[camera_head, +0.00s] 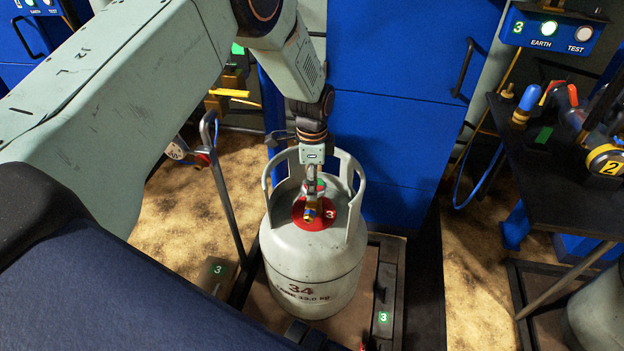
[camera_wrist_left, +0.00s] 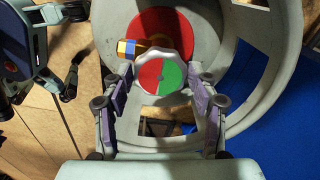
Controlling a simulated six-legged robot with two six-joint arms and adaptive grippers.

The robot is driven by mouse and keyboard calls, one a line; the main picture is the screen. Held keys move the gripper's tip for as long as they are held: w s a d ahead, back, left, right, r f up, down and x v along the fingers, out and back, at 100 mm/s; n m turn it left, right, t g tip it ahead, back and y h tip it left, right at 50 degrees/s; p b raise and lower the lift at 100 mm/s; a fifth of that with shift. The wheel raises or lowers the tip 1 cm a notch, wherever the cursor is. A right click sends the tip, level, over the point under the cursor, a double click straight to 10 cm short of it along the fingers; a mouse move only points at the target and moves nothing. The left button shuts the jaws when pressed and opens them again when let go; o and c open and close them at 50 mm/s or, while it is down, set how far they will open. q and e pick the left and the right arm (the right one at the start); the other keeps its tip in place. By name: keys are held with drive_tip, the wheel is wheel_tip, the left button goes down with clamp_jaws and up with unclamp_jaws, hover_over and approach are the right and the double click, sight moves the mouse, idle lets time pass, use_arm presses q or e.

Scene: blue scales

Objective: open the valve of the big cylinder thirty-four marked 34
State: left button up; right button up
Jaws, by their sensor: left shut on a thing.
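The big grey cylinder marked 34 (camera_head: 308,262) stands upright on a scale platform in the head view. A red disc (camera_head: 330,211) lies around its neck inside the grey collar. The valve handwheel (camera_wrist_left: 166,77), with a red and green top, shows in the left wrist view. A brass outlet with a blue band (camera_wrist_left: 127,49) sticks out beside it. My left gripper (camera_wrist_left: 166,82) reaches down from above into the collar (camera_head: 357,203), its two fingers on either side of the handwheel, shut on it. In the head view my gripper hides most of the handwheel.
The scale platform (camera_head: 352,322) has a dark frame and green 3 labels. A metal rail (camera_head: 229,195) stands left of the cylinder. A blue cabinet (camera_head: 395,130) stands close behind. A dark table (camera_head: 560,190) with tools is at right, with another cylinder (camera_head: 598,315) below.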

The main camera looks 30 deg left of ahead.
use_arm(q)
drive_tip(key=shift+s+n+p, duration=0.15)
drive_tip(key=shift+n+p, duration=0.9)
drive_tip(key=shift+n, duration=0.05)
drive_tip(key=n+p, duration=0.1)
drive_tip(key=n, duration=0.1)
drive_tip(key=shift+d+n+p, duration=0.1)
drive_tip(key=shift+n+p, duration=0.2)
drive_tip(key=shift+p, duration=0.1)
drive_tip(key=n+p, duration=0.1)
drive_tip(key=n, duration=0.1)
drive_tip(key=shift+n, duration=0.3)
drive_tip(key=shift+d+f+n+p, duration=0.1)
drive_tip(key=shift+n+p, duration=0.5)
drive_tip(key=shift+n, duration=0.9)
drive_tip(key=o, duration=1.1)
drive_tip(key=shift+o, duration=0.2)
